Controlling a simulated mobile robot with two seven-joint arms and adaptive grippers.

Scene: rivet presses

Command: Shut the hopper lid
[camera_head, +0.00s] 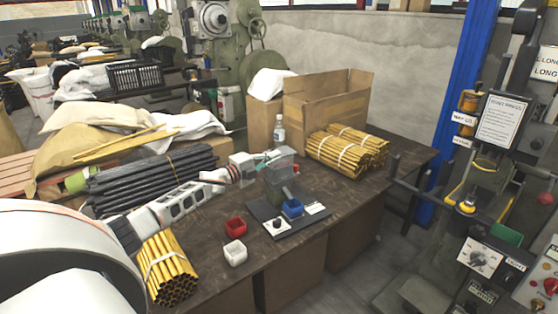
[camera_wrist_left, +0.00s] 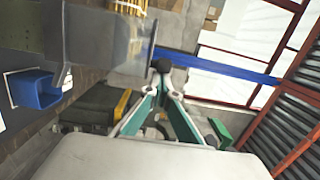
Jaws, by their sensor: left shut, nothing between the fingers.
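In the left wrist view a translucent grey part of the hopper (camera_wrist_left: 100,38) fills the upper left. My left gripper (camera_head: 268,157) is beside the upper part of the hopper, on its left in the head view. Its green fingers meet at the tips in the wrist view (camera_wrist_left: 163,68), empty and close to the panel's edge; contact cannot be told. My right gripper is out of view.
A blue bin (camera_head: 292,208) sits at the hopper's front. A red bin (camera_head: 235,226) and a white bin (camera_head: 235,252) stand nearer. Yellow tubes (camera_head: 346,150) and a cardboard box (camera_head: 325,100) lie behind right; dark rods (camera_head: 150,180) lie left.

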